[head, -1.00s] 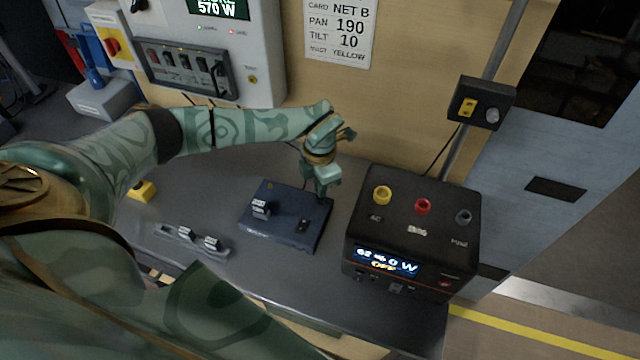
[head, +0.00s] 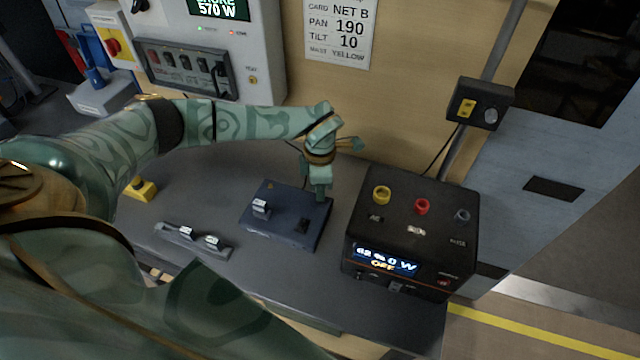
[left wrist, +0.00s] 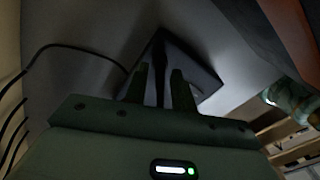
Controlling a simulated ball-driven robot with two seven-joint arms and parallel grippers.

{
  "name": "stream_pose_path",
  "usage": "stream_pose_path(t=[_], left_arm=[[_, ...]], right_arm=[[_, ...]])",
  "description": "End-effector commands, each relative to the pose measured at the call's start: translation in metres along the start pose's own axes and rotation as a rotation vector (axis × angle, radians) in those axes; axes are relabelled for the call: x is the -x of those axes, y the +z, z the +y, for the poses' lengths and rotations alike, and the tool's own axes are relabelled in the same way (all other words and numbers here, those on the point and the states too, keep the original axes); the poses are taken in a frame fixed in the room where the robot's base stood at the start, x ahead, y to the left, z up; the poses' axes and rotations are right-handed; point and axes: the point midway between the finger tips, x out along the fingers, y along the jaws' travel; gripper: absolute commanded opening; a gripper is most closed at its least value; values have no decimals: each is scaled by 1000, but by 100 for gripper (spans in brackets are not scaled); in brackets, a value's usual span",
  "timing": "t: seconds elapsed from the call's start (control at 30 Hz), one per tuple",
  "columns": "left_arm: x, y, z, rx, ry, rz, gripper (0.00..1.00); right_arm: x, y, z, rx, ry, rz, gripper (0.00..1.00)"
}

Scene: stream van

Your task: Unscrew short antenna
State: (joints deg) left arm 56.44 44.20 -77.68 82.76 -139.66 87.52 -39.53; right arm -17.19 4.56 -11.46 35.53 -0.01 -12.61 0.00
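The dark blue box (head: 272,232) lies on the grey worktop, with a small labelled block (head: 260,207) and a dark socket (head: 302,226) on top. My left gripper (head: 320,196) points down over its back right corner. In the left wrist view, a dark upright rod (left wrist: 159,68), likely the short antenna, stands between the two fingers (left wrist: 160,92). The fingers are apart, with a narrow gap seen on each side of the rod. In the head view the gripper hides the rod. My right gripper is not in view.
A black power unit (head: 412,230) with coloured sockets stands close to the right of the gripper. A grey rack (head: 194,240) with labelled pieces lies front left; a yellow button box (head: 141,190) stands behind it. A wooden wall (head: 400,110) rises behind.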

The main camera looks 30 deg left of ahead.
Motion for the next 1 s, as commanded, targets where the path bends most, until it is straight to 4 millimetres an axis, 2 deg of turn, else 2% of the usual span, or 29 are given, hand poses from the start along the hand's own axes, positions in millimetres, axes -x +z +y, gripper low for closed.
stream_pose_path(t=[0.2, 0.47, 0.7, 1.0], left_arm=[[1, 0, 1, -282, 2, 1, 26], [0, 0, 0, -312, 1, 0, 26], [2, 0, 1, -623, 3, 1, 26], [1, 0, 1, -675, 1, 0, 26]], right_arm=[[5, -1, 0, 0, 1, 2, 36], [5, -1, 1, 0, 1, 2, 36], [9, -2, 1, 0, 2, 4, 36], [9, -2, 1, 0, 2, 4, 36]])
